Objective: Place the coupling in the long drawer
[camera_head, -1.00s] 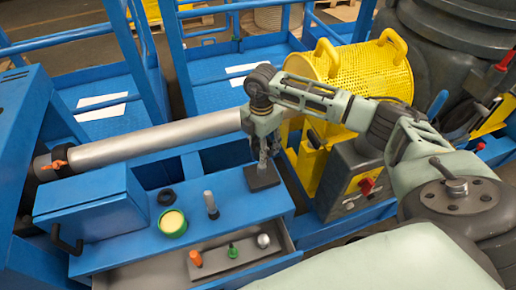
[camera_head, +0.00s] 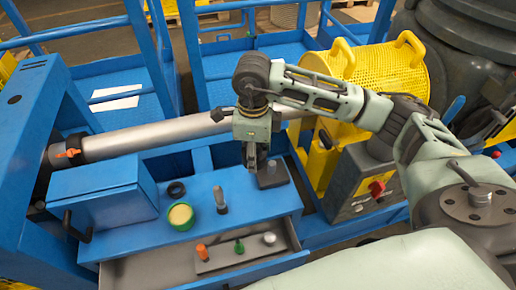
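The long drawer (camera_head: 130,272) is pulled out at the front of the blue bench, with a grey board in it bearing an orange, a green and a silver knob. I cannot tell for sure which part is the coupling. A small black ring (camera_head: 176,189) lies on the bench top, and a grey cylindrical piece (camera_head: 271,167) stands on a dark square block (camera_head: 272,181). My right gripper (camera_head: 250,166) points down over the bench, just left of that block. Its fingers look close together, seen edge-on, and no held part is clear. My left gripper is out of view.
A green-rimmed yellow pot (camera_head: 181,216) and an upright grey-tipped tool (camera_head: 220,200) stand on the bench. A blue box (camera_head: 105,195) with a black handle is at the left. A long metal shaft (camera_head: 165,133) runs behind. A yellow perforated guard (camera_head: 375,75) stands at the right.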

